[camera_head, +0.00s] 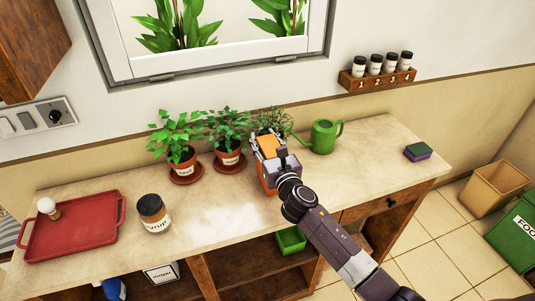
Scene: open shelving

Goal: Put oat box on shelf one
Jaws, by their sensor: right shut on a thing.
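My right gripper (272,152) is over the counter, shut on an orange box (266,185) that I take to be the oat box. The gripper and wrist hide much of the box, and no label is readable. I cannot tell whether its base touches the counter. Open shelf compartments (250,272) lie under the counter; I see no shelf number on them. My left gripper is not in view.
Potted herbs (228,157) and a green watering can (322,136) stand near the box. A labelled jar (153,213) and red tray (73,228) are left. Below are a sugar box (161,273) and green container (291,240). The counter's front middle is clear.

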